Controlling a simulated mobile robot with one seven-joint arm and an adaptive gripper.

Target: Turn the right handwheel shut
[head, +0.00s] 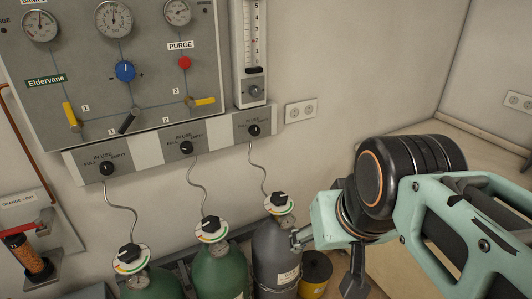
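The right handwheel (279,200) is a dark lobed knob over a pale dial with a coloured rim. It sits on top of the grey gas cylinder (272,250), the rightmost of three. My gripper (326,264) is to the right of this handwheel and lower in the picture, apart from it and empty. Its two fingers are spread, one toward the grey cylinder, the other hanging down. Whether the near finger touches the cylinder cannot be told. The middle handwheel (210,227) and left handwheel (130,255) sit on green cylinders.
A grey gauge panel (75,85) hangs on the wall above, with an IN USE selector strip (220,138) below it. Thin curled tubes run down to the cylinders. A yellow container (315,270) stands right of the grey cylinder. A red-handled lever (30,226) is at far left.

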